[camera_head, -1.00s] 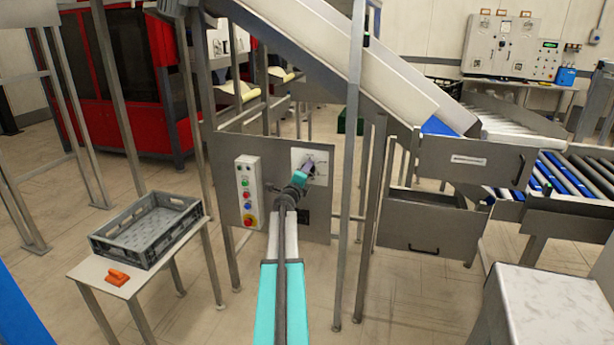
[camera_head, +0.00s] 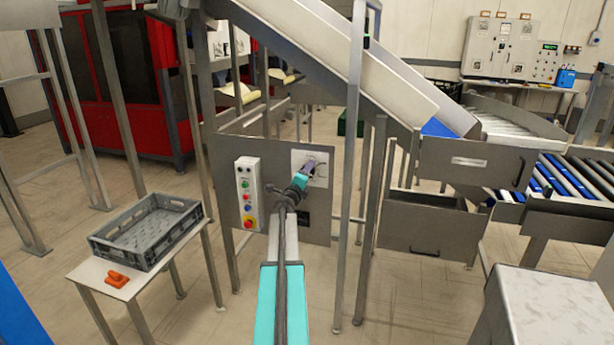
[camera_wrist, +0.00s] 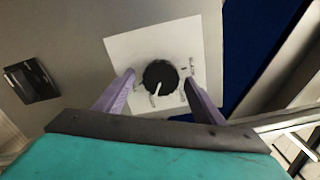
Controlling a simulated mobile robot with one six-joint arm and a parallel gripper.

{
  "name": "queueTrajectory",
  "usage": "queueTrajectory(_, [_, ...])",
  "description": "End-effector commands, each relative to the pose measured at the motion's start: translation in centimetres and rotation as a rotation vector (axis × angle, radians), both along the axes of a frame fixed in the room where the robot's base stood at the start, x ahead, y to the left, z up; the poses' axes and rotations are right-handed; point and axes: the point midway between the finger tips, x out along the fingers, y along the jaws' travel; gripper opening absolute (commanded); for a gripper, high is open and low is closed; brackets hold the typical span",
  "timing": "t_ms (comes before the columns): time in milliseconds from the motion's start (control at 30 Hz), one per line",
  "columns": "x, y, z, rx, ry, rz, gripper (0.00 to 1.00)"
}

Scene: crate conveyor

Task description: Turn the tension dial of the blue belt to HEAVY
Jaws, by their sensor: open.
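The tension dial (camera_wrist: 160,75) is a round black knob on a white plate (camera_wrist: 125,50) in the wrist view. A white pointer on it points toward the bottom of that view, slightly left. Small marks on the plate to the right of the dial are too small to read. My gripper (camera_wrist: 161,82) is open, with one purple finger on each side of the dial and a visible gap to it on both sides. In the head view my gripper (camera_head: 309,166) is in front of the white plate (camera_head: 322,179) and hides the dial. A blue surface (camera_wrist: 250,40), possibly the belt, is right of the panel.
A control strip (camera_head: 248,195) with coloured buttons and a red stop knob is left of the plate on the same grey panel (camera_head: 225,165). A metal post (camera_head: 347,215) stands close on the right. A grey crate (camera_head: 120,262) and orange object (camera_head: 117,279) are on a side table.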

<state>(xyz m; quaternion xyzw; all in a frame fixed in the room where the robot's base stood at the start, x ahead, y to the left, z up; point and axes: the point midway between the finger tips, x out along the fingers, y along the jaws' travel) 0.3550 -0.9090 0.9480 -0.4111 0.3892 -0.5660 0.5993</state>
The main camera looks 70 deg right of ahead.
Motion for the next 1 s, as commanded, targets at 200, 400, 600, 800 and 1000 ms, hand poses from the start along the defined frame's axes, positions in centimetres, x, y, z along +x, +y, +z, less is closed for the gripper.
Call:
queueTrajectory(200, [0.0,0.6,0.1,0.000,0.000,0.001,0.63])
queueTrajectory(400, [-0.1,2.1,0.1,0.000,0.000,0.001,0.63])
queueTrajectory(600, [-0.3,4.0,0.0,-0.001,0.000,0.000,0.63])
queueTrajectory(800, [-0.4,5.9,0.0,0.000,0.000,0.001,0.63])
queueTrajectory(1000, [-0.4,7.9,0.0,0.000,0.000,0.001,0.63])
